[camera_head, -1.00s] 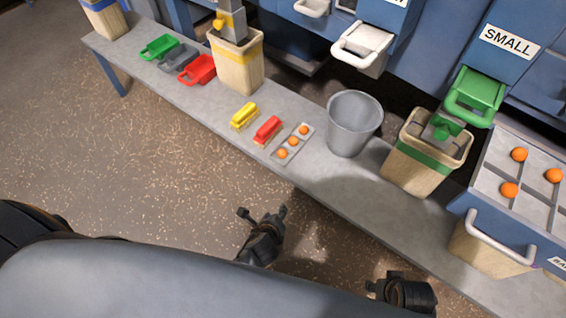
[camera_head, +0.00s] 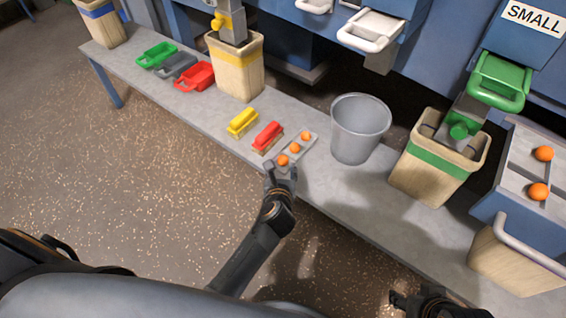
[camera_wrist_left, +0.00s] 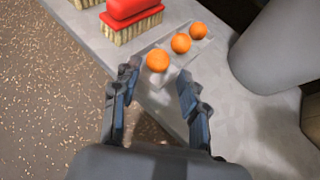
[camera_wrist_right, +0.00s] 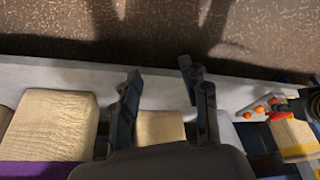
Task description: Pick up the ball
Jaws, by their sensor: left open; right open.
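Three orange balls stand in a row on a small grey tray (camera_wrist_left: 172,68) on the bench. The nearest ball (camera_head: 283,160) is at the tray's front end, and it also shows in the left wrist view (camera_wrist_left: 158,61). The middle ball (camera_head: 295,148) and far ball (camera_head: 306,136) sit behind it. My left gripper (camera_head: 281,170) is open at the bench's front edge, its fingertips just short of the nearest ball, one to each side in the left wrist view. My right gripper (camera_head: 397,299) is open and empty in front of the bench, low in the head view.
A red brush (camera_head: 268,136) and a yellow brush (camera_head: 242,122) lie left of the tray. A grey bucket (camera_head: 360,128) stands to its right. A green-banded bin (camera_head: 437,165) and a blue drawer (camera_head: 508,212) with more orange balls are further right. Coloured scoops lie at the left.

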